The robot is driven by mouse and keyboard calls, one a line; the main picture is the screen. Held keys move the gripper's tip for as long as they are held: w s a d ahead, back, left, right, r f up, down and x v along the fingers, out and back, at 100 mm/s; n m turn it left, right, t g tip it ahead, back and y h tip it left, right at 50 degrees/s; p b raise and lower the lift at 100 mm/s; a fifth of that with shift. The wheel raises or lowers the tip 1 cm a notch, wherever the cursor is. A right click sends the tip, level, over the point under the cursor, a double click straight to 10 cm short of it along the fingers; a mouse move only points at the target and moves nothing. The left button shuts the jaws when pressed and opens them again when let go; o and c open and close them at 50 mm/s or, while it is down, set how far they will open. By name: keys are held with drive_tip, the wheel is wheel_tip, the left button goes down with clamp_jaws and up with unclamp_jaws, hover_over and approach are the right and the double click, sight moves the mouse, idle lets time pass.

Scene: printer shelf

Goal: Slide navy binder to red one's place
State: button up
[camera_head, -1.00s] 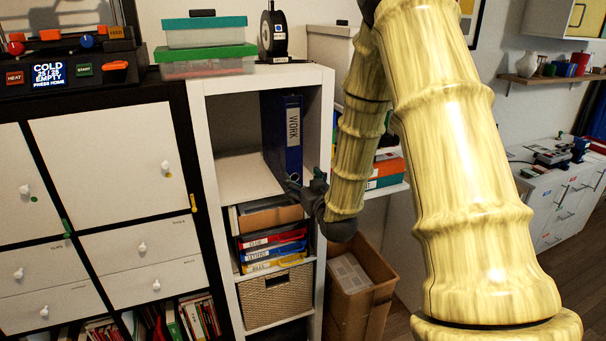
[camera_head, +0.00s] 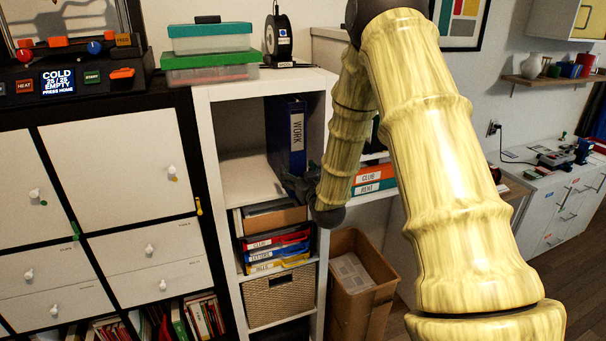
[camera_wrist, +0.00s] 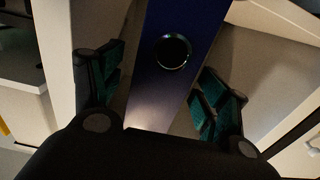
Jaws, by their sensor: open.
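The navy binder (camera_head: 291,138), with a white label reading WORK, stands upright in the top cubby of the white shelf (camera_head: 205,130), toward its right side. In the wrist view the navy spine (camera_wrist: 178,75) with its round finger hole lies between the two fingers. My gripper (camera_head: 297,185) is at the lower front of the binder. It is open, with its green-padded fingers (camera_wrist: 160,95) on either side of the spine and gaps visible. A red binder in the cubby is not visible; the left of the cubby is empty.
Below are a stack of labelled trays (camera_head: 276,246) and a wicker basket (camera_head: 280,297). A cardboard box (camera_head: 362,300) stands on the floor at right. Green-lidded boxes (camera_head: 209,57) and a black spool (camera_head: 278,38) sit on top. My arm hides part of the right side.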

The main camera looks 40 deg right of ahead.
drive_tip(key=shift+p+x, duration=0.65)
drive_tip(key=shift+x, duration=1.25)
drive_tip(key=shift+a, duration=0.1)
clamp_jaws()
